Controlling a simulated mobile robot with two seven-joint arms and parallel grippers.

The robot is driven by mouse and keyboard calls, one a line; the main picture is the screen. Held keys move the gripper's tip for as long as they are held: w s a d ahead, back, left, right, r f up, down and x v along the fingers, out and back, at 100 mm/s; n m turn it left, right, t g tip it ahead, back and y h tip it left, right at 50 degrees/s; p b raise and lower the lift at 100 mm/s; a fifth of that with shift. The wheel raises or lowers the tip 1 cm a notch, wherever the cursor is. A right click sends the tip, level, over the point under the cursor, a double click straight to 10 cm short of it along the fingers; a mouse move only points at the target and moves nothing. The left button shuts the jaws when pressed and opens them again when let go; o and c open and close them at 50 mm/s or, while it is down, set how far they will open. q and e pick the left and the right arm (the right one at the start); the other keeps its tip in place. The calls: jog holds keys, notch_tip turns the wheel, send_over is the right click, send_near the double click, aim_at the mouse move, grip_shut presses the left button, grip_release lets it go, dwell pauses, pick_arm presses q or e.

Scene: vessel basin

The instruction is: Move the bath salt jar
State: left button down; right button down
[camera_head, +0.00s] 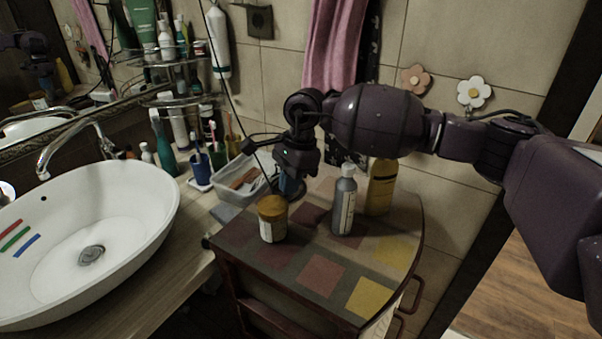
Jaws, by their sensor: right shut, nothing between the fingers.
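The bath salt jar, taken to be the squat jar with the orange-brown lid (272,220), stands upright on the patterned cabinet top (322,274). My right arm comes in from the right, and my right gripper (290,188) points down just behind and slightly right of the jar in the picture. The right gripper is shut and empty, and appears apart from the jar. Its fingertips are dark and partly hard to make out. My left gripper is out of view.
A grey bottle (344,204) and a yellow bottle (381,188) stand right of the jar. A clear bin (243,180) and a toothbrush cup (200,170) stand behind it. The white basin (125,215) is at left. The cabinet's front top is clear.

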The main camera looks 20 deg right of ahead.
aim_at(272, 199)
jog(key=shift+a, duration=0.2)
jog(key=shift+s+a, duration=0.2)
jog(key=shift+a, duration=0.65)
jog(key=shift+s+a, duration=0.15)
jog(key=shift+a, duration=0.7)
jog(key=shift+d, duration=0.1)
jog(key=shift+b, duration=0.3)
